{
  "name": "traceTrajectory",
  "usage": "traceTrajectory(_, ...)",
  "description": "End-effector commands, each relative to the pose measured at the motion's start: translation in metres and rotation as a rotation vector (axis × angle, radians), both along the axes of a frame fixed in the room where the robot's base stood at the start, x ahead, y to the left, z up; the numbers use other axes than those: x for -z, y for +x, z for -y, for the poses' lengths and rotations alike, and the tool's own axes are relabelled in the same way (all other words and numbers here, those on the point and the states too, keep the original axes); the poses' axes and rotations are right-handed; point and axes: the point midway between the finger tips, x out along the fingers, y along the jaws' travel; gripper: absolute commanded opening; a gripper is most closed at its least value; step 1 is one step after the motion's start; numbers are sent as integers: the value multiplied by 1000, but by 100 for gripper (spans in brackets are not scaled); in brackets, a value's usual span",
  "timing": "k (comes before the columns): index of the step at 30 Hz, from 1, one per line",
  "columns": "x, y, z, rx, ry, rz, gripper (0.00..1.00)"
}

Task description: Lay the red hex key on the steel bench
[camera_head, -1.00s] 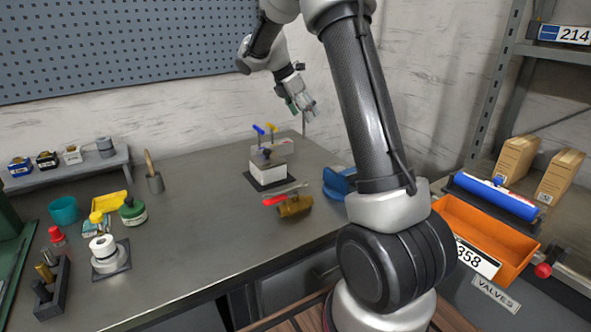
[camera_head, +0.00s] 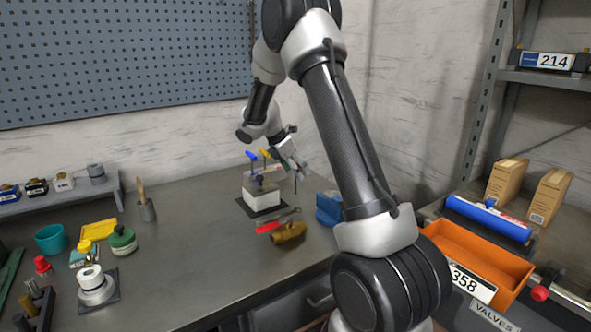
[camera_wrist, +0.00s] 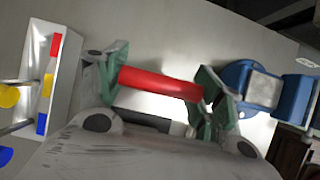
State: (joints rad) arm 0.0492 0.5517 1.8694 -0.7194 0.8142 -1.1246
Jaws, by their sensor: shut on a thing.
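The red hex key (camera_wrist: 160,83) shows in the wrist view as a red bar lying across between my gripper's two green-grey fingers. My gripper (camera_head: 293,168) is shut on it. In the head view it is above the back of the steel bench (camera_head: 190,245), just right of the hex key stand, and the red key is hard to make out there. In the wrist view my gripper (camera_wrist: 160,90) has bare bench surface behind the key. How high the key is above the bench I cannot tell.
The white key stand (camera_head: 262,195) with blue and yellow keys is close on the left. A blue vise (camera_head: 329,208) is close on the right. A brass valve (camera_head: 288,233) with a red handle lies in front. The middle of the bench is clear.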

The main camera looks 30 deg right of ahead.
Motion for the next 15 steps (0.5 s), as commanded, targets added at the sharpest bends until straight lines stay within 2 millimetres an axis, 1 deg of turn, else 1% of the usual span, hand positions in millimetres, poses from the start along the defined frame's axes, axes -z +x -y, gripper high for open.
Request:
traceTrajectory(4,3,0,0,0,0,-1,44)
traceTrajectory(5,3,0,0,0,0,-1,73)
traceTrajectory(7,3,0,0,0,0,-1,85)
traceTrajectory(8,3,0,0,0,0,-1,89)
traceTrajectory(15,3,0,0,0,0,-1,89)
